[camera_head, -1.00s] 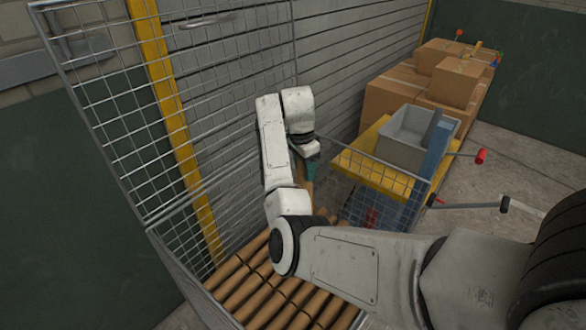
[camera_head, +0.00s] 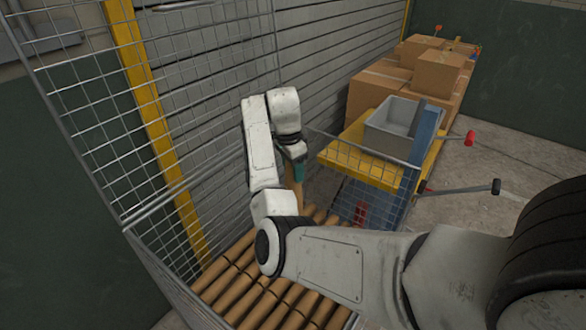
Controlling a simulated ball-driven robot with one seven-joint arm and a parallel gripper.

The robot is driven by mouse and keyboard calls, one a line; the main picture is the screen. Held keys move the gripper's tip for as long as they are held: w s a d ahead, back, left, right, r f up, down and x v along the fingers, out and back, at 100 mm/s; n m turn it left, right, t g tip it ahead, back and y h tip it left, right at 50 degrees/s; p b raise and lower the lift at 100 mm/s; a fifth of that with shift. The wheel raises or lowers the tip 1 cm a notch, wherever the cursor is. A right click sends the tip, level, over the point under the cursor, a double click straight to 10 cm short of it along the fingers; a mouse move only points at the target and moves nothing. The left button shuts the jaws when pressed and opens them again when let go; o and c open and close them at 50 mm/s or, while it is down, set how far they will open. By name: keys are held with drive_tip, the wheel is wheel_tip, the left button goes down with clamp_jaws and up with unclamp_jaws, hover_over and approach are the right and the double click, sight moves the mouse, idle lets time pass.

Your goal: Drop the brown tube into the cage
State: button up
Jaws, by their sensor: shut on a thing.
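My gripper (camera_head: 297,172) hangs at the end of my white arm, pointing down over the wire-mesh cage (camera_head: 160,270). Its teal part shows just above a brown tube (camera_head: 297,192), which it holds roughly upright. The tube's lower end is hard to tell from the several brown tubes (camera_head: 243,285) lying side by side in the cage, so I cannot tell whether it touches them. My arm hides part of the cage's inside and its near right side.
A yellow platform (camera_head: 352,163) with a grey bin (camera_head: 378,135) stands right of the cage, beside a blue post (camera_head: 424,135). Cardboard boxes (camera_head: 375,95) stack behind it. A yellow post (camera_head: 150,105) and grey slatted wall bound the back.

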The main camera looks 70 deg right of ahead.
drive_tip(key=o, duration=1.4)
drive_tip(key=r, duration=0.3)
drive_tip(key=r+p, duration=0.1)
drive_tip(key=r, duration=0.3)
drive_tip(key=a+r+p, duration=0.1)
drive_tip(key=r, duration=0.2)
drive_tip(key=shift+w+r, duration=0.4)
